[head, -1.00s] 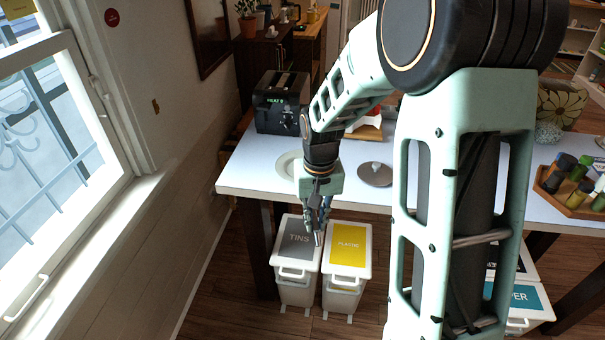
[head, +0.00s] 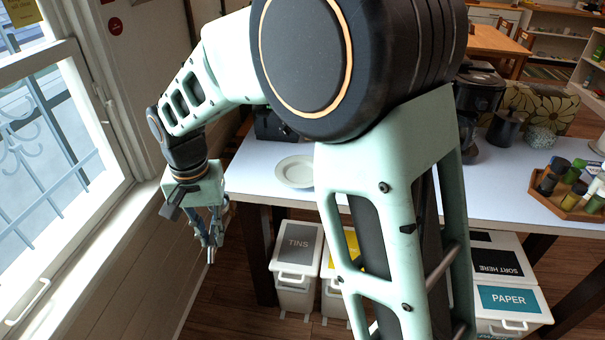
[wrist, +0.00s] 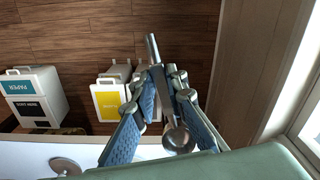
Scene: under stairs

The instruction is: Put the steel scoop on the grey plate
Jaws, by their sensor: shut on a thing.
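The steel scoop (wrist: 178,139) is between the fingers of my gripper (wrist: 163,82) in the wrist view, its round bowl near the palm and its handle reaching out past the fingertips. My gripper (head: 211,238) is shut on it and hangs left of the table's left end in the head view, pointing down, beyond the table edge. A pale, greyish-white round plate (head: 295,172) lies empty near the table's left end, to the right of my gripper. My arm hides part of the table behind it.
The white table (head: 255,180) has lidded bins beneath, including one marked TINS (head: 298,240). A window (head: 60,150) and wall are close on the left. A round grey metal disc (wrist: 65,166) lies on the table. A tray of bottles (head: 570,190) stands right.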

